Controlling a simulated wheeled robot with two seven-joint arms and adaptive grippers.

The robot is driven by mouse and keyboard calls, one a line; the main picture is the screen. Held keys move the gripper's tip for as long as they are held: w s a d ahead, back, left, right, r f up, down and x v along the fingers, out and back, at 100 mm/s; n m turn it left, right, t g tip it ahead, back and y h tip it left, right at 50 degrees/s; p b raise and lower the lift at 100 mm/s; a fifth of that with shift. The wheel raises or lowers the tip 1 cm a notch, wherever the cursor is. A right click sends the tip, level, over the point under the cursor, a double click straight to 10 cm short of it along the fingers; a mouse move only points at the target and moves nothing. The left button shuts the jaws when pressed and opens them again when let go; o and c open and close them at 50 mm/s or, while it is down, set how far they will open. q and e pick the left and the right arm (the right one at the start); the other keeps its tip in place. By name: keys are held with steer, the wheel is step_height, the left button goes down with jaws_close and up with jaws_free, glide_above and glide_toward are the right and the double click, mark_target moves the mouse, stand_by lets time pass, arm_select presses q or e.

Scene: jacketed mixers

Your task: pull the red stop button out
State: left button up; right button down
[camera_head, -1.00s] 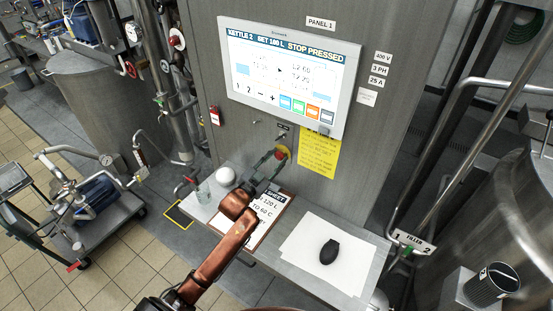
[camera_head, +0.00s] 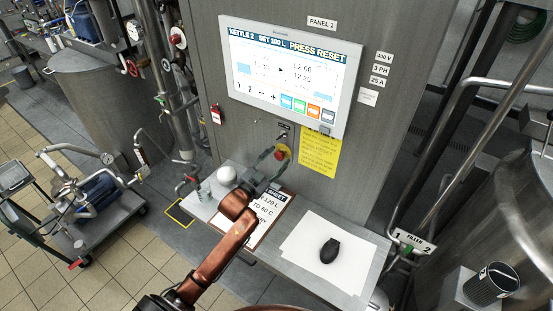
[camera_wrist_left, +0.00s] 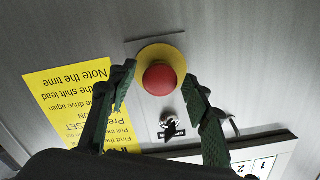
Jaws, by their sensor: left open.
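The red stop button (camera_head: 280,155) sits on a yellow round base on the grey panel face, below the screen. In the left wrist view the red stop button (camera_wrist_left: 160,79) shows in front of my left gripper (camera_wrist_left: 163,80), between its two dark green fingertips. The fingers are spread, with a gap on each side of the button. In the head view my left gripper (camera_head: 272,160) reaches up to the button and partly covers it. The panel screen (camera_head: 290,75) reads "PRESS RESET". My right gripper is not in view.
A yellow note (camera_head: 319,152) hangs right of the button. A key switch (camera_wrist_left: 168,122) is close to the button.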

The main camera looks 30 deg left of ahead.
arm_select(q)
steer(key=shift+s, duration=0.15)
steer(key=s+p, duration=0.2)
steer(key=s, duration=0.2)
steer(key=shift+a, duration=0.15)
steer(key=s+p, duration=0.1)
steer(key=s, duration=0.2)
steer(key=shift+s+a, duration=0.15)
steer(key=shift+s, duration=0.2)
stand_by(0.4)
